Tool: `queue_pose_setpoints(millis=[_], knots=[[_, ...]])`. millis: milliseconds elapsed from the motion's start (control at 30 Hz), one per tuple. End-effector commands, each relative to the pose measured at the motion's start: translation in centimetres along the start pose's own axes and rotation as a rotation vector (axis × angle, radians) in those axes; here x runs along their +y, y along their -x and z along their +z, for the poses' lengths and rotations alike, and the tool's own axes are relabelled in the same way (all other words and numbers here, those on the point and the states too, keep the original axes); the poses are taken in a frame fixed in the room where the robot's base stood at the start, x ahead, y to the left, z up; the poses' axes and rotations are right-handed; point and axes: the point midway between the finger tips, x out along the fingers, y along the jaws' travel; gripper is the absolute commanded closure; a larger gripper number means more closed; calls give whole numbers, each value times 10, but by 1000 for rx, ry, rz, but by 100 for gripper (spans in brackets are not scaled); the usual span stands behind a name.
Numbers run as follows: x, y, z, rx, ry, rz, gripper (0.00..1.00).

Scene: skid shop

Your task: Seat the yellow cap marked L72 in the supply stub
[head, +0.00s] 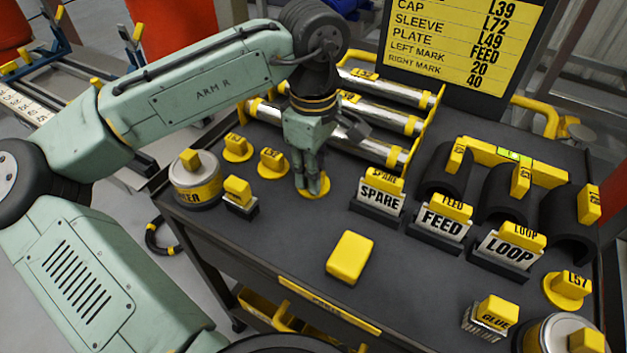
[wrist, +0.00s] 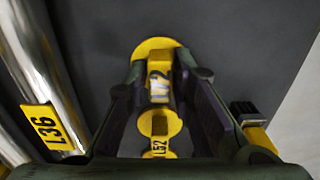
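The yellow cap marked L72 (wrist: 159,88) stands on the dark bench top, a round disc with an upright block on it. In the head view its disc (head: 315,193) shows under my gripper (head: 312,183). In the wrist view my gripper (wrist: 168,76) points down with one finger on each side of the cap's block. The fingers look apart, with gaps beside the block, so I see no clear grip. My fingers hide part of the cap. I cannot pick out the supply stub in either view.
A cap marked L52 (head: 272,162) stands close by, with another cap (head: 236,148) beyond. Silver tubes (head: 385,118) lie in a rack behind. SPARE (head: 380,197), FEED (head: 443,222) and LOOP (head: 508,250) plates stand to the right. A yellow block (head: 349,257) lies in front.

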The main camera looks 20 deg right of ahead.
Motion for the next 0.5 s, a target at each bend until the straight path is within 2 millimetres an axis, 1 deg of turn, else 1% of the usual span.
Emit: queue_pose_setpoints(millis=[33, 267, 500], knots=[[0, 0, 0, 0, 0, 0, 84], [0, 0, 0, 0, 0, 0, 99], [0, 1, 0, 0, 0, 1, 100]])
